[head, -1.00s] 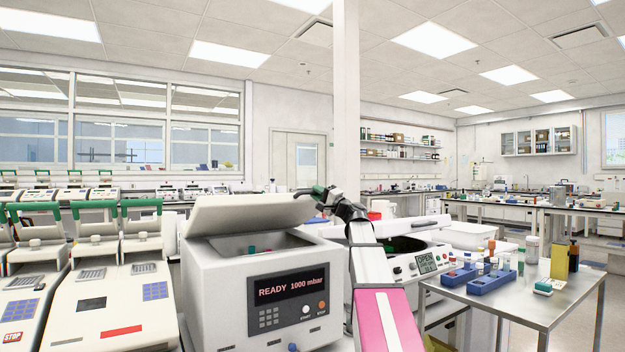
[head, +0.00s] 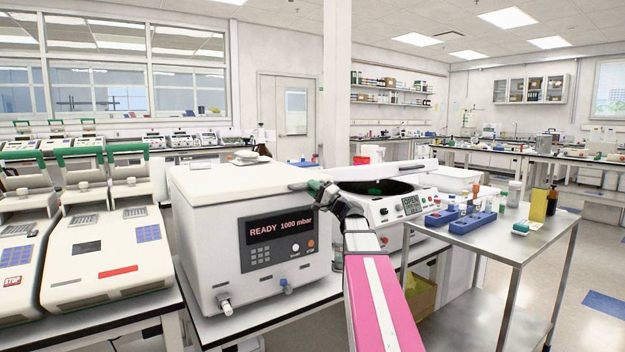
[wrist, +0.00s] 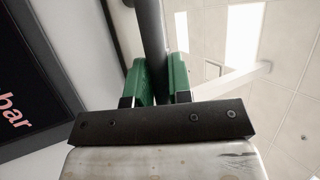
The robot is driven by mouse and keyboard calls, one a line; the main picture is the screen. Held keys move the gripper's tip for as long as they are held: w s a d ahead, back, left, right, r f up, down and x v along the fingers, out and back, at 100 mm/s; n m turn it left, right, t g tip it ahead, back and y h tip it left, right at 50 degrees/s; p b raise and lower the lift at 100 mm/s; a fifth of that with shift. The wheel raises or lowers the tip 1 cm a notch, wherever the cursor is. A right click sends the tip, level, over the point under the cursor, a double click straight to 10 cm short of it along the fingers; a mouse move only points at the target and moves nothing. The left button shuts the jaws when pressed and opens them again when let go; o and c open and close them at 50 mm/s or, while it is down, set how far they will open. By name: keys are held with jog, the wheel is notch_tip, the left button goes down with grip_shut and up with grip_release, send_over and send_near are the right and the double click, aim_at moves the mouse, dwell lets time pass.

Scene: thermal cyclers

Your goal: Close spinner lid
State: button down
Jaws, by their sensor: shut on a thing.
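The spinner (head: 205,237) is a white box-shaped machine on the left bench, with a dark display reading READY 1000 mbar. Its white lid (head: 225,177) lies down flat over the top in the head view, and the bowl inside is hidden. My gripper (head: 313,188) is at the lid's front right corner, its green fingers shut on a dark grey handle bar. The wrist view shows the bar (wrist: 150,30) between the two green fingers (wrist: 160,80). The spinner's display (wrist: 25,85) shows at the left of that view.
A second white machine (head: 395,207) with a raised lid and an OPEN display stands behind my arm. A steel cart (head: 500,240) with blue racks (head: 477,222) is at right. Thermal cyclers (head: 110,235) with green handles stand at left. Floor shows clear at far right.

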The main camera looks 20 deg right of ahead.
jog(key=shift+w+f, duration=0.15)
jog(key=shift+f, duration=0.35)
jog(key=c, duration=1.3)
grip_release()
jog(key=shift+f, duration=0.15)
jog(key=shift+c, duration=0.2)
jog(key=shift+d, duration=0.1)
jog(key=v, duration=1)
jog(key=shift+s, duration=0.3)
jog(key=shift+d, duration=0.1)
